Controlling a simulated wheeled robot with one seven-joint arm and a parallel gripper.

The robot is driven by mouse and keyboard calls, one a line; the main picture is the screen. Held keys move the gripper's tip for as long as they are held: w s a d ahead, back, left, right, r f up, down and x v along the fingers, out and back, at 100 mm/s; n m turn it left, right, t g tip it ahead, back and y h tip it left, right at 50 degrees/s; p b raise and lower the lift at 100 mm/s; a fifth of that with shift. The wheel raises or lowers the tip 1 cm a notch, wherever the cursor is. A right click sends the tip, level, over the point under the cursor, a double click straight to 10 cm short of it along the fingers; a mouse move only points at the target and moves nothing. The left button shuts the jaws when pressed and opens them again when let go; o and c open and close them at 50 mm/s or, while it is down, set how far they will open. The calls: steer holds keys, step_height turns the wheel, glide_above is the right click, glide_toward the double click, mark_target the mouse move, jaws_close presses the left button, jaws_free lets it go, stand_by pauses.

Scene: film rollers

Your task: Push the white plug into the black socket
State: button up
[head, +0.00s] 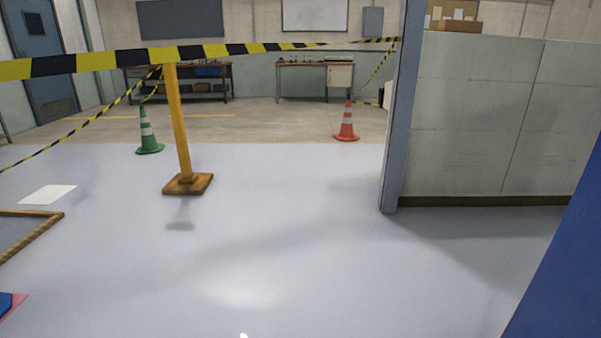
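Neither the white plug nor the black socket can be made out in the head view. My gripper is not in view either. A tiny white shape (243,335) shows at the bottom edge, too cut off to identify.
Open pale floor (260,250) lies ahead. A yellow post (178,120) on a wooden base holds striped tape (110,60). A green cone (147,133) and a red cone (346,122) stand behind. A grey partition (490,120) and a blue surface (565,270) bound the right. Workbenches (315,75) stand far back.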

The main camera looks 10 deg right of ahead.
steer(key=shift+p, duration=0.3)
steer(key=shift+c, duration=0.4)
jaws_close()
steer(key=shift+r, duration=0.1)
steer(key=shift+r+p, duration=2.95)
steer(key=shift+p, duration=0.2)
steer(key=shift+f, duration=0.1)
